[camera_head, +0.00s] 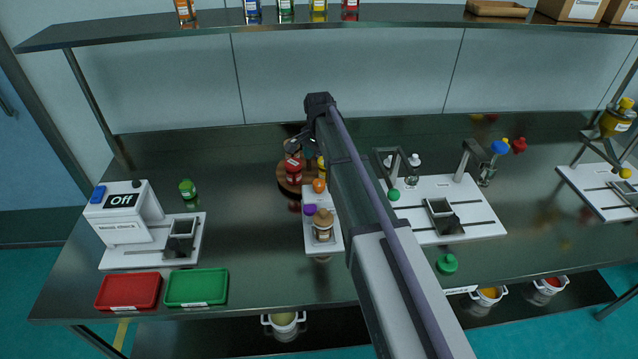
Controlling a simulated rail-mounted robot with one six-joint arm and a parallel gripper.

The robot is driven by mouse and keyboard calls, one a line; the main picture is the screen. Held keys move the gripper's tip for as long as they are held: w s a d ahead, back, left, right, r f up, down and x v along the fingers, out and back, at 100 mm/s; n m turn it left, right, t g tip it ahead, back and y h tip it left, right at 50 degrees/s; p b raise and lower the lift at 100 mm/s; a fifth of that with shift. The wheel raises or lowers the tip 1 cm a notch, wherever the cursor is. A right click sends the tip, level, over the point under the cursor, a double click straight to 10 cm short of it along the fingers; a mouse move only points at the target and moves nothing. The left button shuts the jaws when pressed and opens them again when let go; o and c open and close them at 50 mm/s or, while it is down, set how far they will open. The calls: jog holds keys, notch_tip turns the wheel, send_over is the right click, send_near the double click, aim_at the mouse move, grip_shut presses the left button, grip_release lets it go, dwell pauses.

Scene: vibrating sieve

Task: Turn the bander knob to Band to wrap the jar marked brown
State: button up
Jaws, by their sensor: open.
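A jar with a brown lid and pale label (322,228) stands upright on a narrow white board (333,243) in the middle of the bench. A purple round piece (309,210) and an orange round piece (319,185) are beside and behind it on that board. I cannot tell which part is the bander knob; no Band marking is readable. My gripper (297,147) is open, behind the board, above or near a round wooden stand (290,178). My arm crosses the middle of the view and hides the board's right side. The fingertips are small and dark.
A white machine reading "Off" (122,208) stands at left, behind red (128,291) and green (197,287) trays. A red-lidded jar (293,170) stands on the wooden stand. White stations (470,222) are at right. A shelf (230,22) with bottles spans the back.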

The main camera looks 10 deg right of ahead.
aim_at(319, 182)
notch_tip(319, 182, down, 11)
jog(key=b, duration=1)
jog(key=shift+b, duration=0.4)
jog(key=shift+r, duration=0.1)
jog(key=shift+c, duration=0.3)
jog(key=c, duration=0.9)
